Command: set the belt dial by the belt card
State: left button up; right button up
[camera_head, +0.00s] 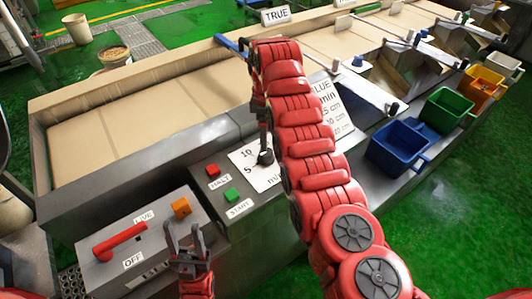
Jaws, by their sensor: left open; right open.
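The belt dial (265,157) is a black knob on a white plate marked 10, 5 and m/min, on the grey console. My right arm covers part of the plate, and the pointer setting is too small to read. The belt card (338,113) is a white card behind my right arm; only parts such as "LUE", "min" and "cm" show. My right gripper (264,135) hangs down just above the dial knob, open; whether it touches the knob I cannot tell.
A red HALT button (213,170) and green START button (231,194) sit left of the dial. Blue (392,152) and green (440,112) bins stand right of the belt (150,110).

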aim_at(266, 156)
notch_tip(266, 156, down, 8)
jog(key=shift+s+f+p, duration=0.1)
jog(key=shift+p, duration=1)
